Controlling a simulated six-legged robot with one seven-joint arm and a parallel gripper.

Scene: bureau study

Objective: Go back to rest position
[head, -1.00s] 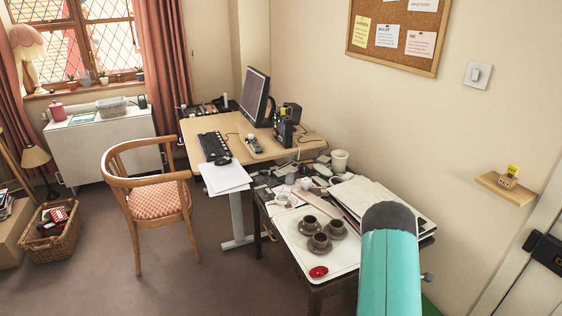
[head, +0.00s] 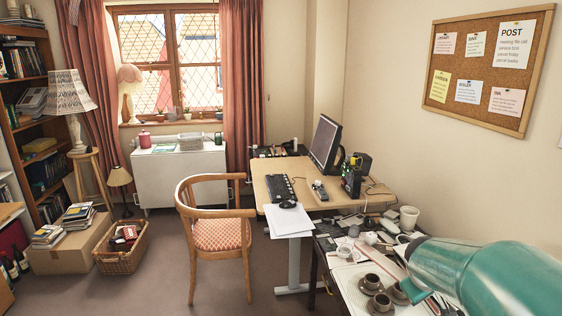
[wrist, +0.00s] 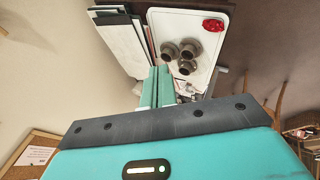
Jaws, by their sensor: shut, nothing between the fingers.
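My gripper (wrist: 156,88) shows in the wrist view, its two teal fingers together with nothing between them. Beyond the fingertips lies a white tray (wrist: 222,70) with several dark cups (wrist: 187,50) and a red oval object (wrist: 213,25). In the head view my teal arm fills the lower right corner and covers part of the side table; the gripper itself is not clear there. The tray (head: 347,279) and cups (head: 373,281) show to the left of my arm.
A desk (head: 268,185) with a monitor (head: 325,143) and keyboard (head: 278,189) stands beyond the cluttered side table. A wooden chair (head: 216,236) stands left of it. A wicker basket (head: 122,252) sits on the floor. Open carpet (head: 165,285) lies at the front left. A corkboard (head: 484,72) hangs on the right wall.

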